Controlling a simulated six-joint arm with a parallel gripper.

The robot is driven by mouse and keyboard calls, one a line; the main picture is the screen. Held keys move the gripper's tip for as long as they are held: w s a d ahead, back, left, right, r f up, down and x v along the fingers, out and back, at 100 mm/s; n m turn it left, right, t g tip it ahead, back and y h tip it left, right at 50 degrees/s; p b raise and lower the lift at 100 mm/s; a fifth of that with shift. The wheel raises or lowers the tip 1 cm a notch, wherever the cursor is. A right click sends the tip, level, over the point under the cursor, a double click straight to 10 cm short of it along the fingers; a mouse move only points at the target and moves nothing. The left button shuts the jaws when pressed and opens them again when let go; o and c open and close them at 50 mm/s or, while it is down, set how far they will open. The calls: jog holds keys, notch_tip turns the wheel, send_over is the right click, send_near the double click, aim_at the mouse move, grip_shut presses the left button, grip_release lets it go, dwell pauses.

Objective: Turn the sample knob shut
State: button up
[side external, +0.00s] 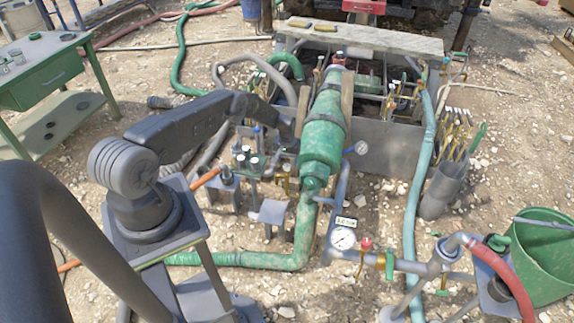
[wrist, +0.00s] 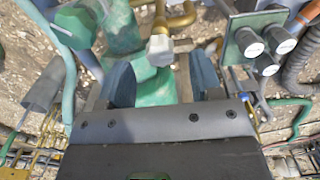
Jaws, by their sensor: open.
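In the wrist view, my gripper (wrist: 162,76) is open, its two dark rounded fingers spread apart. A pale, faceted knob (wrist: 160,50) on a brass pipe fitting (wrist: 160,22) shows just beyond and between the fingertips. I take it for the sample knob, but no label on it can be read. Nothing is visibly gripped, and I see no finger touching the knob. In the side external view, small brass fittings (side external: 287,169) stand left of the green pump body (side external: 321,140). My gripper is not clearly made out there, and the knob is too small to tell.
In the side external view, a pressure gauge (side external: 342,238), a light-green hose (side external: 418,190) and a grey tube holder (side external: 441,190) stand right of the pump.

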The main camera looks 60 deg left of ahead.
aim_at(287, 167)
jog(key=shift+f, duration=1.35)
jog(key=shift+c, duration=0.3)
jog(key=c, duration=0.9)
jog(key=shift+o, duration=0.2)
